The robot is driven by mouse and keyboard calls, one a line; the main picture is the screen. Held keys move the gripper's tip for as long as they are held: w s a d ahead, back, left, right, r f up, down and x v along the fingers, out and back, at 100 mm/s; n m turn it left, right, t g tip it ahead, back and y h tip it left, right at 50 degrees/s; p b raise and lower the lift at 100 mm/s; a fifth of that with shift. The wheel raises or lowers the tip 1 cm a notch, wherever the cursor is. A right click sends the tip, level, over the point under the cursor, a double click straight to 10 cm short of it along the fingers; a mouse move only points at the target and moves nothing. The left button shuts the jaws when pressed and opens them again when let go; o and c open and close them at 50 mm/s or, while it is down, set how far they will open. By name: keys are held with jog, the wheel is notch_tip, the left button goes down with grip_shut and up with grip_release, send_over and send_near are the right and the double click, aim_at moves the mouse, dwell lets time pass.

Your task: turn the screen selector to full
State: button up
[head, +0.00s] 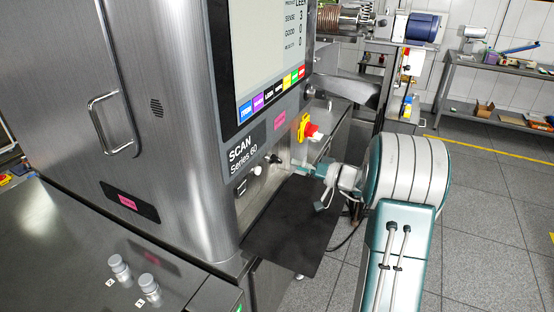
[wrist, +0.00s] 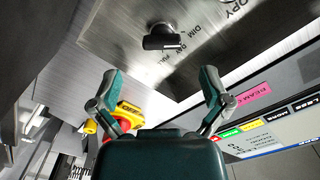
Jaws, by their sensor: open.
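The selector is a small black knob (wrist: 163,38) on a brushed metal panel in the wrist view. The words DIM and DAY and another partly legible label lie beside it. My gripper (wrist: 160,76) is open and empty, with its two teal fingers spread below the knob in the picture and apart from it. In the head view my gripper (head: 303,170) reaches from the right toward the small controls under the SCAN Series 60 label. The knob's exact pointing direction is hard to tell.
A red stop button on a yellow base (head: 312,131) sits just above my gripper in the head view; in the wrist view it (wrist: 127,108) is close to the left finger. The lit screen (head: 270,60) is above. A dark plate (head: 295,230) lies below.

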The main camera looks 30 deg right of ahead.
aim_at(281, 160)
jog(key=x, duration=0.6)
jog(key=shift+w, duration=0.1)
jog(key=c, duration=1.2)
